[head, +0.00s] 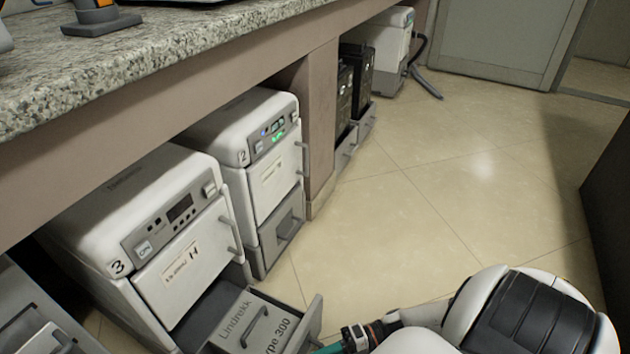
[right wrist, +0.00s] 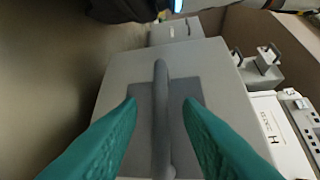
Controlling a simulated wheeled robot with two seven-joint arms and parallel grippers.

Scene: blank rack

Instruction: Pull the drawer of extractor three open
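Extractor three (head: 125,205) is the white unit marked 3 under the counter. Its lower drawer (head: 313,325) stands pulled out, with a grey box lettered "Lindrekk Type 300" (head: 232,318) and a handle on it lying inside. My right gripper (right wrist: 160,103) has its teal fingers spread either side of the upright grey drawer handle (right wrist: 161,78) in the right wrist view, with a gap on both sides. In the head view only a bit of teal finger shows at the bottom edge, by the drawer front. My left gripper is not in view.
Extractor two (head: 235,130) stands just behind, its lower drawer (head: 282,235) shut. Another unit (head: 35,320) is at the near left. The granite counter (head: 170,55) overhangs them. The tiled floor (head: 400,210) to the right is clear.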

